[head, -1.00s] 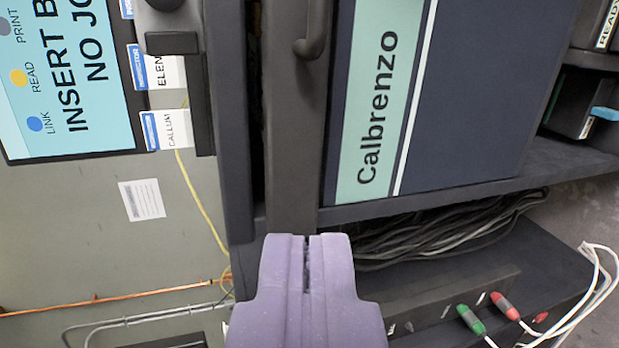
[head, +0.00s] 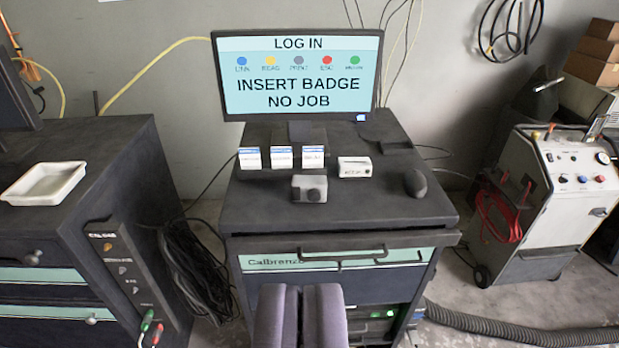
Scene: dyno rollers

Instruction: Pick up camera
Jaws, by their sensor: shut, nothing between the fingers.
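A small grey boxy device with a round front, which looks like the camera (head: 309,188), sits on the dark cabinet top (head: 250,205) near its front, left of centre. My gripper (head: 300,292) is shut and empty at the bottom of the picture. It shows in front of the cabinet's drawers, below the camera in the picture and apart from it.
A monitor (head: 297,75) reading "INSERT BADGE" stands behind, with three badge cards (head: 282,157) below it. A small white box (head: 354,167) and a dark mouse (head: 414,183) lie to the right. A drawer handle (head: 340,255) sticks out in front.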

